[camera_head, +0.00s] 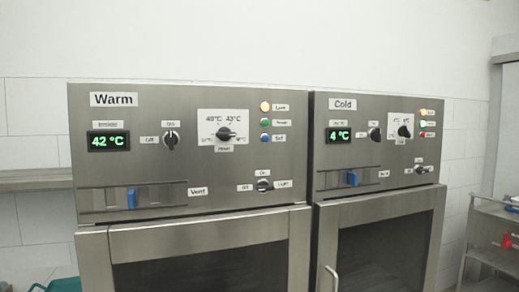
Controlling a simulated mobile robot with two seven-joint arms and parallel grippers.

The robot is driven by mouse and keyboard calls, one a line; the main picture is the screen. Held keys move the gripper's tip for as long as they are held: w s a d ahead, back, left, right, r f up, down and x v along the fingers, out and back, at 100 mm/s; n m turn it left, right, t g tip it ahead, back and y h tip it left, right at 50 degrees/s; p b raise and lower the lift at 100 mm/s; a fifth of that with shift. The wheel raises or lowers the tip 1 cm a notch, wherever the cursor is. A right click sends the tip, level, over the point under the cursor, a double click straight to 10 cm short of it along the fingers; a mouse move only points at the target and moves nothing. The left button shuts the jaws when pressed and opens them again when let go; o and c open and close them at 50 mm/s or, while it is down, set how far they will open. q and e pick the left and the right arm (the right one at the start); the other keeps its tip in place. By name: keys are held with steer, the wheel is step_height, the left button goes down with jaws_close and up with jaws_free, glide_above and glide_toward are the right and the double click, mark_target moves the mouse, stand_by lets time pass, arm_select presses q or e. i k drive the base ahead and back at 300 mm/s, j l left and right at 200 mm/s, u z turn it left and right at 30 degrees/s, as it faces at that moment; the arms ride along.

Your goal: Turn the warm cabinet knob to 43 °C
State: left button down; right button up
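The warm cabinet (160,97) stands on the left with a "Warm" label at its top left. Its black temperature knob (226,134) sits on a white dial plate (223,118) at the panel's right half. The plate has several temperature marks, with 43 °C at the upper right; the lower ones are too small to read surely. The knob's handle looks roughly horizontal, but its pointing end is unclear. The green display (109,141) reads 42 °C. Neither of my grippers is in view.
The warm panel also has an on/off knob (171,140), a light knob (263,185), a blue vent slider (131,198) and three lamps beside the dial. The cold cabinet (375,106) adjoins on the right, its display (338,135) reading 4 °C. A metal cart (492,240) stands far right.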

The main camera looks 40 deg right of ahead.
mark_target(224, 134)
steer(key=z, duration=1.1)
